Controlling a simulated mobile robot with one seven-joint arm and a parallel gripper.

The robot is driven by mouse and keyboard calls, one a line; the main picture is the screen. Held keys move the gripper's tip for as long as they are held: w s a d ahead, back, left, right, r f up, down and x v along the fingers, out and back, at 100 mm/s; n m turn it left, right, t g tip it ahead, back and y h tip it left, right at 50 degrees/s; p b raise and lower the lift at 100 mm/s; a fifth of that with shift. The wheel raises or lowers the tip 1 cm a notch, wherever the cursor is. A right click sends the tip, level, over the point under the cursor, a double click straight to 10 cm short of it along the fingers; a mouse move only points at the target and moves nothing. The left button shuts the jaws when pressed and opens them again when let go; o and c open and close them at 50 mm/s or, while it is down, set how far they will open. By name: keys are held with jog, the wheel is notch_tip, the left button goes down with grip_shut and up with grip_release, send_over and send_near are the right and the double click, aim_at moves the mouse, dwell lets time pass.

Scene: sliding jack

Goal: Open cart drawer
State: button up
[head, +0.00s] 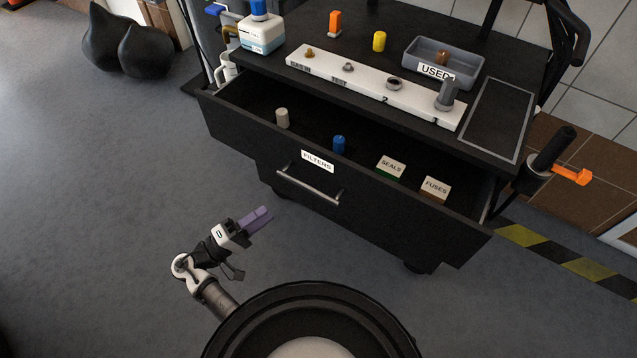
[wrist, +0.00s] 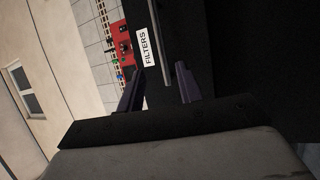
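The black cart drawer (head: 370,210) stands pulled out from the cart, with its inside visible in the head view. Its front carries a "FILTERS" label (head: 317,161) and a silver bar handle (head: 308,188). My gripper (head: 262,217) is in front of and to the left of the handle, apart from it in the head view. In the wrist view my gripper (wrist: 160,88) has its two purple fingers spread, with nothing held. The handle (wrist: 182,72) shows there beyond the fingers, near the right one, and the FILTERS label (wrist: 145,48) shows further left.
The drawer holds a grey cylinder (head: 282,118), a blue cylinder (head: 339,145) and boxes labelled SEALS (head: 391,167) and FUSES (head: 435,189). The cart top (head: 400,28) bears a "USED" tray (head: 465,74) and a white strip.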

aim_at(306, 185)
jog(key=p+x, duration=0.4)
jog(key=x, duration=0.9)
jog(key=shift+w+d, duration=0.1)
jog(key=shift+d, duration=0.2)
grip_shut()
